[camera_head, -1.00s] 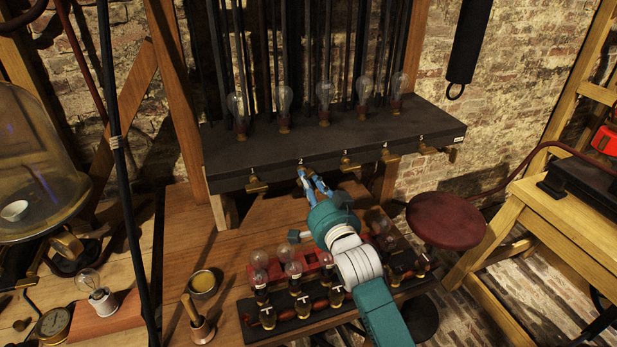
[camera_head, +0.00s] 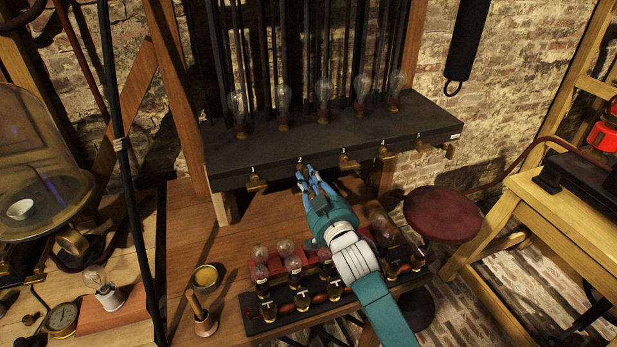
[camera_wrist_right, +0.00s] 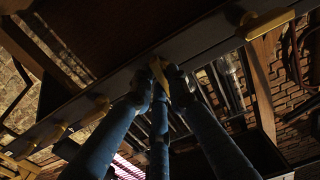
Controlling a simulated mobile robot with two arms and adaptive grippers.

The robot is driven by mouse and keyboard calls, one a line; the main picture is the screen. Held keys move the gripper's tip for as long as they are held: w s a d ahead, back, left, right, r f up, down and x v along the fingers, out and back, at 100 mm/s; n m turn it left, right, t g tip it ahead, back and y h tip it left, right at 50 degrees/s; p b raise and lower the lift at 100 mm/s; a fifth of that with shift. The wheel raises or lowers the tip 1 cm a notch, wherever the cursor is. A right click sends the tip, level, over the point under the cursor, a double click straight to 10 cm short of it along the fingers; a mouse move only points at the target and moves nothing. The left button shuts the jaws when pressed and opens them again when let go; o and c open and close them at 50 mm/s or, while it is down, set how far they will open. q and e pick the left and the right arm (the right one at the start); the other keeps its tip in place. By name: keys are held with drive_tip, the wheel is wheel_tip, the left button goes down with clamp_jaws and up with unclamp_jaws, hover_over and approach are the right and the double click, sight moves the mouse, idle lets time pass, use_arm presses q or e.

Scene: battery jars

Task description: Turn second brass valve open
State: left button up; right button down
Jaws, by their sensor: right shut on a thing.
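A dark shelf (camera_head: 340,140) carries a row of brass valves on its front edge. The second brass valve from the left sits at the tips of my right gripper (camera_head: 308,177), whose blue fingers hide most of it. In the right wrist view the fingers (camera_wrist_right: 166,92) are closed around that brass valve (camera_wrist_right: 158,70). The first brass valve (camera_head: 256,183) is to the left. The third (camera_head: 348,161) and fourth (camera_head: 388,154) are to the right. My left gripper does not show.
Glass bulbs (camera_head: 283,100) stand on the shelf. Below my right arm is a rack of bulbs (camera_head: 292,265) on the wooden table. A brass bowl (camera_head: 207,277) and a wooden-handled tool (camera_head: 200,315) stand left of it. A red stool (camera_head: 442,214) is at right.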

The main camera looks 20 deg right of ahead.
drive_tip(key=shift+f+n, duration=0.15)
drive_tip(key=shift+n, duration=0.25)
drive_tip(key=c, duration=1.7)
unclamp_jaws()
drive_tip(key=s, duration=1.2)
drive_tip(key=shift+d, duration=0.2)
